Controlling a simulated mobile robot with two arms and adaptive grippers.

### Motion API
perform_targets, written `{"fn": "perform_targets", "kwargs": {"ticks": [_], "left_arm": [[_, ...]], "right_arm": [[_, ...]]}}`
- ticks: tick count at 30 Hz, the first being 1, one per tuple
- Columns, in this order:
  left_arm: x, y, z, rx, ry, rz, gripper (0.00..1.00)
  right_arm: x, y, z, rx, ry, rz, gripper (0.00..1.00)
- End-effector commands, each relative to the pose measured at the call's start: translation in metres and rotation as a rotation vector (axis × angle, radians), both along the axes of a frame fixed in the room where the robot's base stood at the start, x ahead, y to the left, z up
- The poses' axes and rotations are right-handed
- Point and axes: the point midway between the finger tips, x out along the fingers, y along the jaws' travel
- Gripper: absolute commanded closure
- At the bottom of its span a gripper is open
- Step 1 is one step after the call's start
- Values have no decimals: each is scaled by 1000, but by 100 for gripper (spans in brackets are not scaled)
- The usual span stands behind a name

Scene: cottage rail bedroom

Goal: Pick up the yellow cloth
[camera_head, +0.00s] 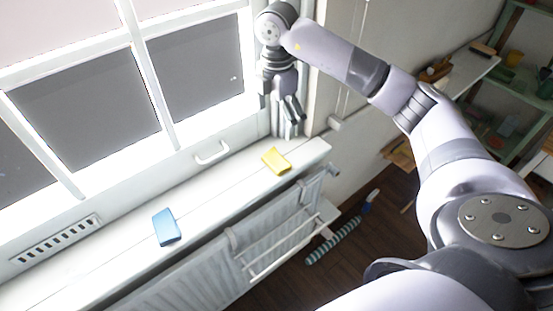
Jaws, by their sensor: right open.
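The yellow cloth (276,161) is a small folded block lying on the white window sill (205,195), near its right end. My right gripper (290,132) hangs at the end of my right arm, fingers pointing down, just behind and slightly right of the cloth in the picture. It is open and empty, apart from the cloth. My left gripper is not in view.
A blue folded cloth (165,227) lies on the sill further left. A window handle (211,153) sticks out behind the sill. Below are a radiator (195,270) with a rack and a striped roll (333,241) on the dark floor. Shelves (510,90) stand at right.

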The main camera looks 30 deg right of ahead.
Motion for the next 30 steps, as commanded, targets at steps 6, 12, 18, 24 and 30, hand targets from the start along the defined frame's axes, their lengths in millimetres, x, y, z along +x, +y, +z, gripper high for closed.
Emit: {"fn": "perform_targets", "kwargs": {"ticks": [6, 12, 18, 24, 30], "left_arm": [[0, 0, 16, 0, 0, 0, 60], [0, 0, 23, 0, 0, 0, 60], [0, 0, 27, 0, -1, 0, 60], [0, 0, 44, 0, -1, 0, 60], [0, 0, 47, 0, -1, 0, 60]], "right_arm": [[-1, 0, -48, 1, 6, 1, 5], [0, 0, -82, 3, 3, 3, 5], [1, 1, -95, 4, 0, 3, 5], [3, -1, -121, 4, 4, 2, 5], [4, -1, -144, 4, 1, 5, 5]]}}
